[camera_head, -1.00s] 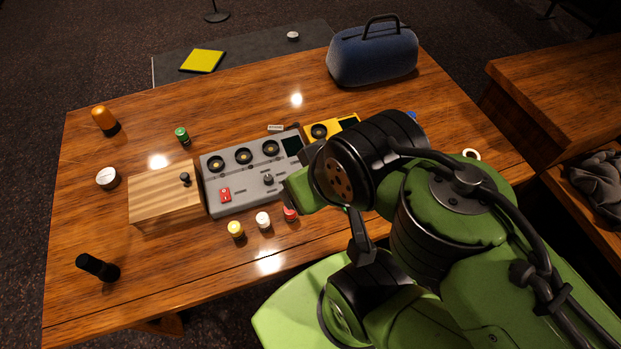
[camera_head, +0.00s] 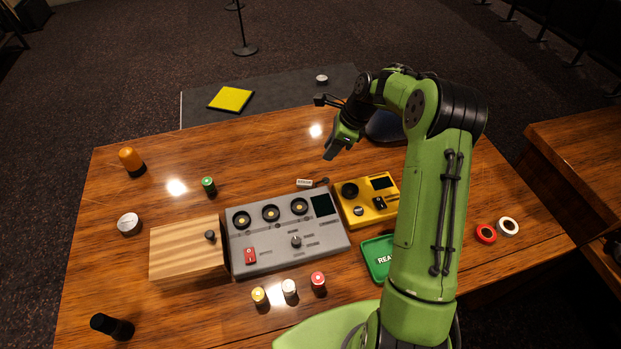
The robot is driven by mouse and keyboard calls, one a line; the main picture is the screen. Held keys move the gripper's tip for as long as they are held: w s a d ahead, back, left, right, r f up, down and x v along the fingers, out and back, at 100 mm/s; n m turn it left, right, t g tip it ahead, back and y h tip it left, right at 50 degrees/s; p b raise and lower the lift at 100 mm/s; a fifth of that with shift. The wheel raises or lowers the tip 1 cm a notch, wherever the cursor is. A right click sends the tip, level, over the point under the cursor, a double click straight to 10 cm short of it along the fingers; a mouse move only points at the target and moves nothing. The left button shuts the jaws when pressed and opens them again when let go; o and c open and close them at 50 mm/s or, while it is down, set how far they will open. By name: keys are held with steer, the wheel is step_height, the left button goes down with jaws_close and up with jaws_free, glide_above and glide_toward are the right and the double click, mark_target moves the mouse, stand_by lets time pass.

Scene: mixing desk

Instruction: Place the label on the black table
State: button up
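A small white label (camera_head: 304,183) with dark lettering lies on the wooden desk, just behind the grey mixing console. A small dark piece touches or lies at its right end. The black table (camera_head: 290,92) is a dark flat surface beyond the desk's far edge. My gripper (camera_head: 333,154) hangs above the desk, behind and to the right of the label and apart from it. Its fingers point down and toward the left. They are too small and overlapped to show whether they are open or shut, and I see nothing held.
A yellow square (camera_head: 231,99) and a small round can (camera_head: 321,79) are on the black table. My arm partly hides a blue bag (camera_head: 384,127).

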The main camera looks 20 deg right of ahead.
mark_target(306, 182)
steer(key=x, duration=0.5)
steer(key=b+x, duration=0.1)
steer(key=x, duration=0.9)
steer(key=shift+s+a+f, duration=0.1)
steer(key=shift+s+a, duration=0.1)
steer(key=shift+a, duration=0.1)
jaws_close()
